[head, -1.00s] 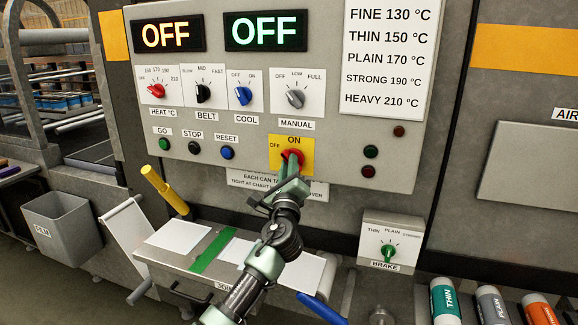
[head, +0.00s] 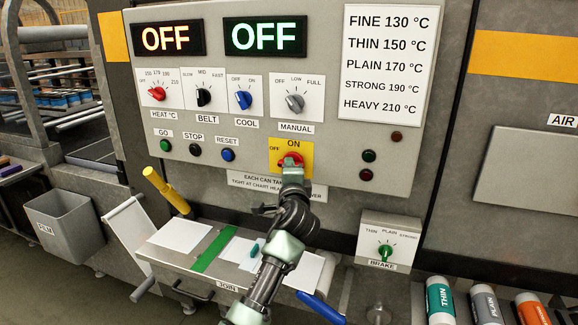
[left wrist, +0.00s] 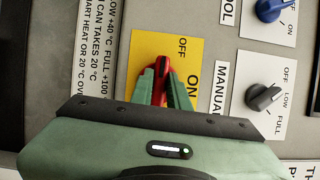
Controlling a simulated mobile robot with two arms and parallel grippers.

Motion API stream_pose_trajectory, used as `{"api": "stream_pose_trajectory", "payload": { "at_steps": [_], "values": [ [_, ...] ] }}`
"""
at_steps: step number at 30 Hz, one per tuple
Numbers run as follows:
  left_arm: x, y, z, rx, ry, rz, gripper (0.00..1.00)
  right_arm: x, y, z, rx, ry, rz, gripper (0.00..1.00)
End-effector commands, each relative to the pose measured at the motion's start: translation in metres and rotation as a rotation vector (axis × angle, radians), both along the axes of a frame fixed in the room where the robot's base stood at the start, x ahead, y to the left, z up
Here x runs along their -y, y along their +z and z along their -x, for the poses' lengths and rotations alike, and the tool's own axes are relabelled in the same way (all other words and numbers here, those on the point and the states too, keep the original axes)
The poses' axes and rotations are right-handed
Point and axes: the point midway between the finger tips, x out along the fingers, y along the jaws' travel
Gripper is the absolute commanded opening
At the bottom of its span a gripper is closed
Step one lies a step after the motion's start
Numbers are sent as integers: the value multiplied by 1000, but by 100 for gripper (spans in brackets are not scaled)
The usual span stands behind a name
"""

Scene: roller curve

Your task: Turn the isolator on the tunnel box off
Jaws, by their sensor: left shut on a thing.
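The isolator is a red knob (head: 291,159) on a yellow plate (head: 305,147) low on the grey control panel. Its plate has OFF at the left and ON at the top. My left gripper (head: 292,168) is at the knob. In the left wrist view, the green fingers (left wrist: 164,92) are shut on the sides of the red knob (left wrist: 163,72). That view is turned, and the knob's dark-marked end points up in it, toward the OFF side. The fingers hide part of the knob. My right gripper is not in view.
Heat, belt, cool and manual knobs (head: 295,103) sit above the isolator. Two displays (head: 265,36) read OFF. Below are a yellow handle (head: 166,190), the JOIN bench (head: 213,254) with a small teal piece (head: 255,250), and the BRAKE box (head: 388,243).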

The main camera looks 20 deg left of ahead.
Motion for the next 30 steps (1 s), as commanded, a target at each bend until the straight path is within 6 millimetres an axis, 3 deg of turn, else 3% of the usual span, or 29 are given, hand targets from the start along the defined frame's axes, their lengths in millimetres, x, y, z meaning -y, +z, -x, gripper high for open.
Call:
{"api": "stream_pose_trajectory", "payload": {
  "at_steps": [20, 21, 23, 30],
  "values": [
    [0, -3, 0, -6, 1, 66, 0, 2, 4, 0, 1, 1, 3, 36],
    [0, -3, 0, -6, 1, 66, 22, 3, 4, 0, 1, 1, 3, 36],
    [0, -3, 0, -6, 1, 65, 38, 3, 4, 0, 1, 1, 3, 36],
    [0, -1, 0, -4, 1, 62, 38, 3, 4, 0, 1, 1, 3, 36]
  ]
}}
